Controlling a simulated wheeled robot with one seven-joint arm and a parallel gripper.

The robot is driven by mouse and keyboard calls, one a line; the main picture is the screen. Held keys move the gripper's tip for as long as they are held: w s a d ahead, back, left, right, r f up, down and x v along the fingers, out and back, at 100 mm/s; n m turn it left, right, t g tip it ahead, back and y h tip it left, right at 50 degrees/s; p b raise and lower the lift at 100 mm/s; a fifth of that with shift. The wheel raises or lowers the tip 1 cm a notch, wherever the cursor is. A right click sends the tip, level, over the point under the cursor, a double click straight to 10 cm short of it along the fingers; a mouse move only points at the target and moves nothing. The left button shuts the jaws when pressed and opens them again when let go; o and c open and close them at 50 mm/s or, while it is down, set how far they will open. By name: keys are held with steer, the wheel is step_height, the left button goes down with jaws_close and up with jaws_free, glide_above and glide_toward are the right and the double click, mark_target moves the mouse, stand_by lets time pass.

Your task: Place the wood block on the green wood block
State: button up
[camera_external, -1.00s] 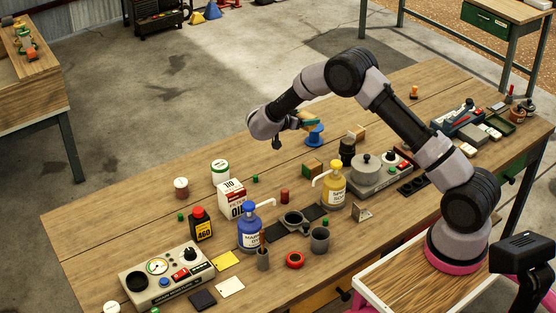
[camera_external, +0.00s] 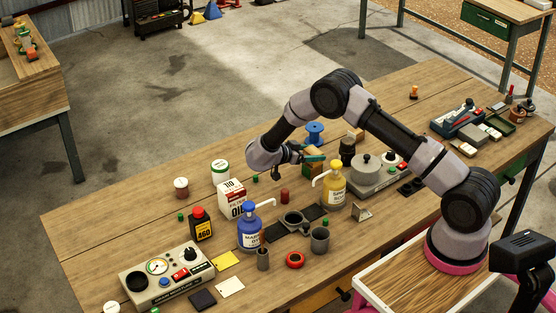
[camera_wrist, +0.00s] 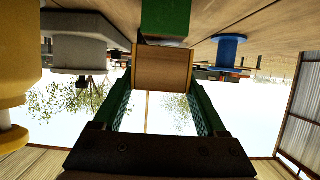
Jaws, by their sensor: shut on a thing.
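My gripper (camera_external: 313,158) is shut on the wood block (camera_wrist: 162,72). In the wrist view, the block sits between the two green fingertips (camera_wrist: 162,92). The green wood block (camera_wrist: 165,18) shows at the top edge of that inverted view, close to the held block. In the external view, the green wood block (camera_external: 313,171) rests on the table, just under my fingertips and partly hidden by them. The held block is mostly hidden there. I cannot tell whether the two blocks touch.
The yellow pump bottle (camera_external: 334,186) stands close in front of the green wood block. A blue spool (camera_external: 315,132) is behind it. A dark jar (camera_external: 347,151) and a hot plate with a pot (camera_external: 366,166) stand to the right.

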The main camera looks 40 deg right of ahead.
steer(key=shift+f, duration=0.25)
steer(key=shift+f, duration=0.2)
steer(key=o, duration=1.3)
steer(key=shift+r, duration=0.1)
